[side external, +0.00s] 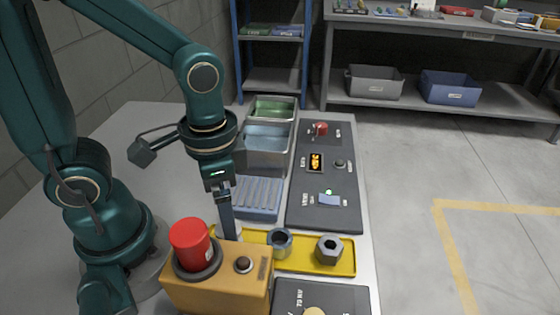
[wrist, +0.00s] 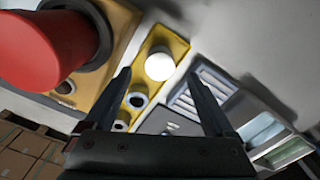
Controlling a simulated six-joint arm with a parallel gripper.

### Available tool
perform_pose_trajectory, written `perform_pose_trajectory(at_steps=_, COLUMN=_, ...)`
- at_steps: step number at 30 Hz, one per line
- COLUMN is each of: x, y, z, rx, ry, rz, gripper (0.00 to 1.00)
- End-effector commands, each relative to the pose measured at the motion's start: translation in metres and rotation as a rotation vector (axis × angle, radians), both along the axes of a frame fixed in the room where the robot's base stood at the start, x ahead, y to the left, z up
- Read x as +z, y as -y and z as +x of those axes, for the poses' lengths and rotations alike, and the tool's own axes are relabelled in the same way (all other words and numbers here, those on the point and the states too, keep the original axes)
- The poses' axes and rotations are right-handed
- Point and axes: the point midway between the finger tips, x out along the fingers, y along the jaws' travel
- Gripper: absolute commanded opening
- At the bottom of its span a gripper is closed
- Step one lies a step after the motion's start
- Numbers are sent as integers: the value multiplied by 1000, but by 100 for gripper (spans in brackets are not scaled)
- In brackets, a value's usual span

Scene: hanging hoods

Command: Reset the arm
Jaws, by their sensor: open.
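My gripper (side external: 228,232) points down over the left end of the yellow tray (side external: 345,268), just behind the orange box in the side view. In the wrist view my gripper (wrist: 158,76) has its two fingers spread apart with nothing held between them. A white round piece (wrist: 159,66) lies on the tray beyond the fingertips. In the side view the fingers and box partly hide that piece. I cannot tell the exact height of the fingertips above it.
An orange box (side external: 215,282) with a large red button (side external: 190,243) stands close in front of my gripper. The tray also holds a grey ring (side external: 280,242) and a hex nut (side external: 329,250). A ribbed blue rack (side external: 257,197), metal bins (side external: 268,143) and a dark control panel (side external: 323,180) lie behind.

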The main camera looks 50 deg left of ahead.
Motion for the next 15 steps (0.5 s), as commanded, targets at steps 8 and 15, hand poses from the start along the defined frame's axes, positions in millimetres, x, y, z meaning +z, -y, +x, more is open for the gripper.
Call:
perform_pose_trajectory(at_steps=8, x=25, y=-5, z=10, rx=41, ry=109, rz=-17, gripper=89)
perform_pose_trajectory(at_steps=15, x=68, y=-18, z=17, rx=172, ry=359, rz=-51, gripper=89)
